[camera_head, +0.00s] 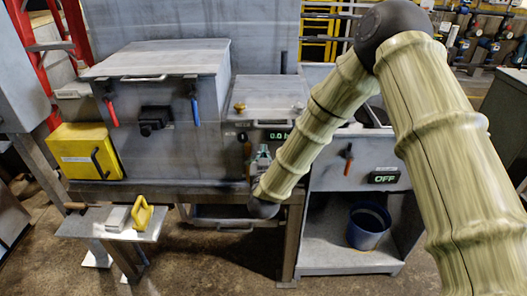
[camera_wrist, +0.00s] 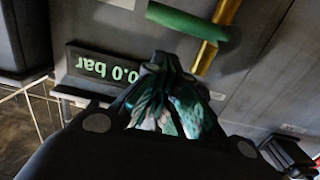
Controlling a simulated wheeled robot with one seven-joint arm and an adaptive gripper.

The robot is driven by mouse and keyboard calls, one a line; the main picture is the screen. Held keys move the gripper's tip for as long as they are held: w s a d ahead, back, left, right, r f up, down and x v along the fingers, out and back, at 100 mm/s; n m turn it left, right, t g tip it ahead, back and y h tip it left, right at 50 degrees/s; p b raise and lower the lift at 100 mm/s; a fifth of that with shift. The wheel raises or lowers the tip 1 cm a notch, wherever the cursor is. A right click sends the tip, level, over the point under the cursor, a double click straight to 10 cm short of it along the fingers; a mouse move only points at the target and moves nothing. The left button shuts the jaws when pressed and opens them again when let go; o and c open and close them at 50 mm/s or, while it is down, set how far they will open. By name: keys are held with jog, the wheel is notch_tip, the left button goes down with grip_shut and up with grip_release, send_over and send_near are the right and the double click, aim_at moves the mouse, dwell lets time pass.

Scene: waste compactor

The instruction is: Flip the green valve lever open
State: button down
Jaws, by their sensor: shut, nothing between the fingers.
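The green valve lever (camera_wrist: 186,19) shows at the top of the wrist view. It lies almost level in the picture, and its right end meets a brass-coloured stem (camera_wrist: 216,36) on the grey panel. My gripper (camera_wrist: 160,66) is shut and empty. In the picture its fingertips are just below the lever, with a gap between. In the head view my gripper (camera_head: 262,158) is in front of the panel, partly hidden by my arm. I cannot make out the green lever there.
A "0.0 bar" display (camera_wrist: 106,70) is left of my fingertips in the wrist view. The compactor box (camera_head: 165,110) has red (camera_head: 112,110) and blue (camera_head: 195,108) handles. An orange-handled switch (camera_head: 348,158) and an "OFF" display (camera_head: 384,178) are to the right. A blue bucket (camera_head: 368,227) stands below.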

jog(key=shift+w+f, duration=0.2)
jog(key=shift+f, duration=0.75)
